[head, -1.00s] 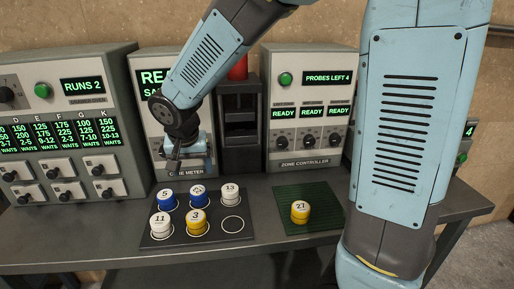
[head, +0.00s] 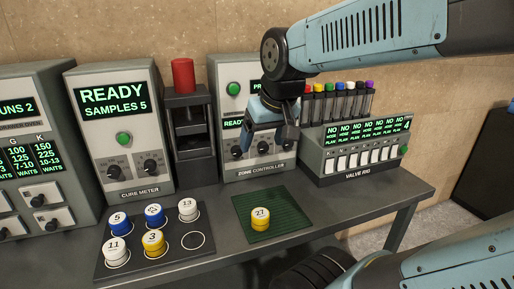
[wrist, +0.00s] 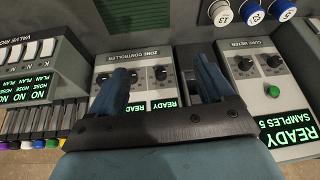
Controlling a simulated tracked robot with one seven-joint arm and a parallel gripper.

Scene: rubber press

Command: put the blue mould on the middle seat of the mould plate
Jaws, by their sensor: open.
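Two blue moulds with white tops, one marked 5 (head: 119,224) and one with a mark I cannot read (head: 154,216), sit in the back row of a black plate (head: 184,260) with ringed seats. The second is in the middle of that row, and a yellow mould marked 3 (head: 153,242) is in front of it. The two blue moulds also show at the top right of the wrist view (wrist: 284,10). My gripper (head: 272,142) is open and empty in front of the zone controller, above and to the right of the plate. Its fingers show in the wrist view (wrist: 160,78).
White moulds 13 (head: 188,209) and 11 (head: 116,252) share the black plate; its front right ring is empty. A yellow mould 27 (head: 261,219) stands on a green ribbed mat (head: 285,213). Cure meter (head: 122,130), press (head: 190,130), zone controller (head: 228,165) and valve rig (head: 360,150) line the back.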

